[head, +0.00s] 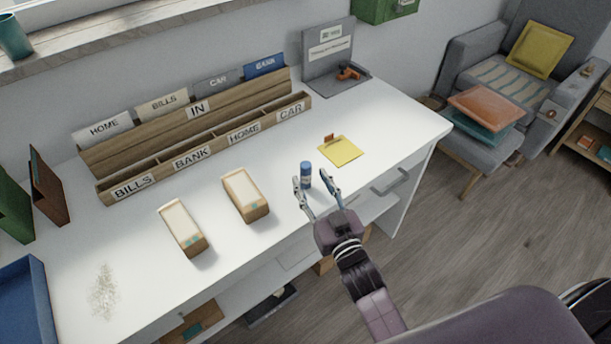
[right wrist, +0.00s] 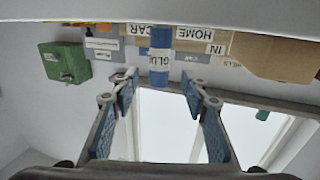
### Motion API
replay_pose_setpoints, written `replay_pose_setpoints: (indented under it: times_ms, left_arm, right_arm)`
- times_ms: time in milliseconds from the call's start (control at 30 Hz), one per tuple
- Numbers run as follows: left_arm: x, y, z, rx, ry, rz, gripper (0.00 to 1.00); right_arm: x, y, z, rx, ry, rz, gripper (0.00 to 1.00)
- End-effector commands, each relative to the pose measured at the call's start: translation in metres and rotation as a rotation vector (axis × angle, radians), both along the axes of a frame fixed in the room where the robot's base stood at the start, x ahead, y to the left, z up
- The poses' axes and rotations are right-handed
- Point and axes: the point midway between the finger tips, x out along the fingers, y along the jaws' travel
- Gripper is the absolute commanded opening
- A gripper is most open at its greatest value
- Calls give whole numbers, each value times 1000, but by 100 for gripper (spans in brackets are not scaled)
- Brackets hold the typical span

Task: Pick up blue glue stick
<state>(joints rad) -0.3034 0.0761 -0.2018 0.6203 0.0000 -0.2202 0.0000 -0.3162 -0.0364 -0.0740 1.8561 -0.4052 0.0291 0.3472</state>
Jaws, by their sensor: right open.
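The blue glue stick (head: 306,174) stands upright near the front edge of the white desk (head: 280,218). In the right wrist view, the glue stick (right wrist: 160,55) shows upside down, with a white band reading GLUE. My right gripper (head: 314,185) is open, with one finger to each side of the glue stick in the head view. In the right wrist view, the stick appears just beyond the open fingertips (right wrist: 159,82), roughly centred between them. I cannot tell whether a finger touches it. My left gripper is not in view.
A wooden box (head: 246,197) and another (head: 183,230) stand left of the glue stick. A yellow note pad (head: 338,152) lies to its right. A labelled wooden file organizer (head: 210,147) stands behind. A blue tray (head: 24,300) is at far left.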

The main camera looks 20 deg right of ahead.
Motion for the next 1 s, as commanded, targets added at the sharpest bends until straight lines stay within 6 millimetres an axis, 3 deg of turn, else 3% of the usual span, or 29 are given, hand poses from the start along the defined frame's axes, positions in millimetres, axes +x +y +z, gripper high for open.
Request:
replay_pose_setpoints:
  times_ms: [133,300,633,1000]
  left_arm:
    - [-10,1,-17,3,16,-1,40]
    - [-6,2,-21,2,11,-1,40]
    - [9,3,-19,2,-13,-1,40]
    - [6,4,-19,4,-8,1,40]
  right_arm:
    - [22,1,-6,-2,-4,1,41]
    - [40,2,-4,0,-2,1,41]
    - [45,2,-3,0,1,0,40]
    - [44,2,-3,1,0,1,0]
